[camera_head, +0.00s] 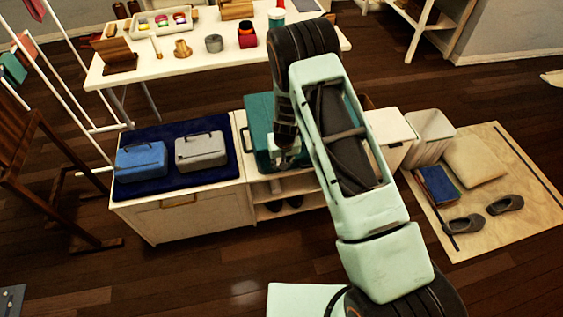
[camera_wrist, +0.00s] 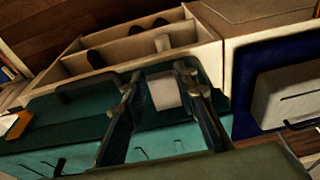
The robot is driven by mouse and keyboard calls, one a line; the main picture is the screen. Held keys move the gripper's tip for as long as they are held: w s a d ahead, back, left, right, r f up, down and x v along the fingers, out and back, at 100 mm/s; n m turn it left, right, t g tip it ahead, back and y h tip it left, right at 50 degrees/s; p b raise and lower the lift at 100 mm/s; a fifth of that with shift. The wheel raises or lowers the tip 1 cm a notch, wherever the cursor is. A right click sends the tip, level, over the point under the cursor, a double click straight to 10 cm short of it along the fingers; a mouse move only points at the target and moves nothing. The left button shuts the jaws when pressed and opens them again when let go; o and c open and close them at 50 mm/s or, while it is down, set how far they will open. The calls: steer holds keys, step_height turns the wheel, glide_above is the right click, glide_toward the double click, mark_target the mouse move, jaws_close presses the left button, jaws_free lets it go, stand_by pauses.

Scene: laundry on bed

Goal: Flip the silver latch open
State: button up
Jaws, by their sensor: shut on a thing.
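A teal chest (camera_head: 259,122) stands on the white bench, partly hidden behind my arm. In the wrist view the teal chest (camera_wrist: 55,105) fills the middle and lower left. A pale silver-grey block, which looks like the silver latch (camera_wrist: 163,91), shows at the chest's edge between my fingertips. My gripper (camera_wrist: 160,88) has one finger on each side of this block and is shut on it. In the head view my gripper (camera_head: 288,150) is at the chest's front, and the latch there is mostly hidden. I cannot tell whether the latch is flipped.
A blue case (camera_head: 141,161) and a grey case (camera_head: 200,151) sit on a navy mat (camera_head: 170,133) beside the chest. Shelves with shoes (camera_head: 284,205) are below. A white table (camera_head: 213,62) with small items stands behind. A floor mat (camera_head: 505,235) lies at right.

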steer(key=shift+r+g, duration=0.15)
steer(key=shift+g, duration=0.15)
stand_by(0.4)
steer(key=o, duration=1.1)
steer(key=shift+c, duration=0.2)
step_height(320, 180, up, 12)
steer(key=s, duration=0.1)
steer(key=shift+s+d, duration=0.25)
steer(key=shift+s, duration=0.1)
